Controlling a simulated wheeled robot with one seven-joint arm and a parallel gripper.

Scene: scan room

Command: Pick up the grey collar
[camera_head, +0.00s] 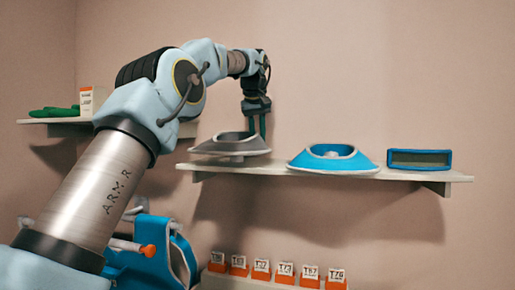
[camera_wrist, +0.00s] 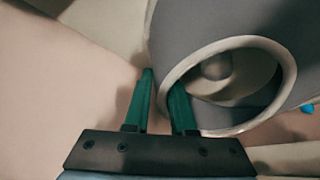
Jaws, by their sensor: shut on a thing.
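The grey collar (camera_head: 230,145) is a cone-shaped ring at the left end of a wall shelf in the head view. My gripper (camera_head: 256,128) points down at the collar's right part. In the wrist view the collar (camera_wrist: 215,32) fills the upper right, with a pale rim around its opening. My gripper (camera_wrist: 163,92) is shut on the collar's wall, with one green finger inside the opening and the other outside. A small rounded grey thing (camera_wrist: 217,66) shows through the opening. The head view does not show clearly whether the collar touches the shelf.
The shelf (camera_head: 390,175) also holds a blue collar (camera_head: 333,159) and a blue box-like frame (camera_head: 419,159) at right. A lower shelf has several orange-based tags (camera_head: 262,269). A left shelf (camera_head: 60,121) holds a green item (camera_head: 54,112) and a small box (camera_head: 87,101).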

